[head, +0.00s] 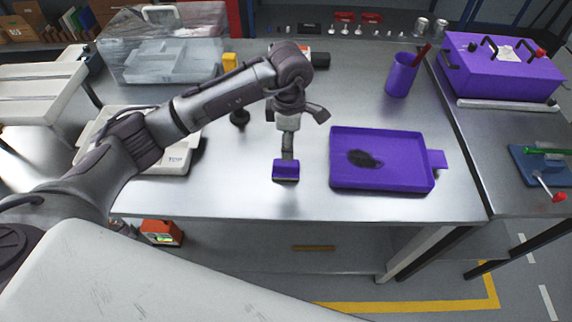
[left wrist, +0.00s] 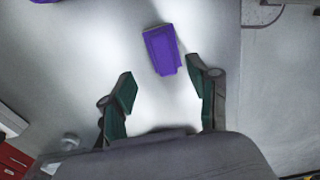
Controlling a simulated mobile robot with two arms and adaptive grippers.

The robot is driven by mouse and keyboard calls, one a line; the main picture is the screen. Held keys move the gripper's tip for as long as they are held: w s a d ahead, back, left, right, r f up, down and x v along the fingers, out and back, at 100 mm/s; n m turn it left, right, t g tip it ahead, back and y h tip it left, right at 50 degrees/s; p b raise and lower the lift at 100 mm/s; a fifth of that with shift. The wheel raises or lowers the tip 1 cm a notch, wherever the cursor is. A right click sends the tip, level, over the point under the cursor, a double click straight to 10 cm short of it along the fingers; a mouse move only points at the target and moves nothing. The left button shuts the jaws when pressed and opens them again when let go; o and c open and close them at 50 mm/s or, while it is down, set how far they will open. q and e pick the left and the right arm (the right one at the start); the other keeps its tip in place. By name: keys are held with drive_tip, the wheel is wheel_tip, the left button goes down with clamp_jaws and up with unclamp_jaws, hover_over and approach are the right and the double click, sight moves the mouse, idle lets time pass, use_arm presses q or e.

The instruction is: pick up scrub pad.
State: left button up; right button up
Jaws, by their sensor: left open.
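A small purple block with a dark lower edge, which seems to be the scrub pad (head: 286,168), lies on the steel table near its front edge. It also shows in the left wrist view (left wrist: 162,50), beyond the fingertips and between their lines. My left gripper (head: 294,115) is above the table, behind the pad in the head view. In the left wrist view its two dark green fingers (left wrist: 162,88) are spread apart with nothing between them. The exact height of the gripper above the table is hard to tell. My right gripper is not in view.
A purple tray (head: 385,185) with a dark patch inside stands right of the pad. A white scale-like device (head: 170,160) is on the left, partly behind my arm. A purple cup (head: 401,76) and a clear bin (head: 160,62) stand farther back. The table around the pad is clear.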

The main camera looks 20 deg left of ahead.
sight(286, 163)
use_arm(q)
wheel_tip(286, 163, down, 3)
drive_tip(key=shift+r, duration=0.1)
drive_tip(key=f+p, duration=0.1)
drive_tip(key=f, duration=0.1)
drive_tip(key=f+p, duration=0.1)
drive_tip(key=f, duration=0.1)
drive_tip(key=shift+s+a+f+p, duration=0.1)
drive_tip(key=shift+s+a+p, duration=0.1)
drive_tip(key=shift+s+p, duration=0.15)
drive_tip(key=shift+w+f, duration=0.1)
drive_tip(key=shift+f, duration=0.55)
clamp_jaws()
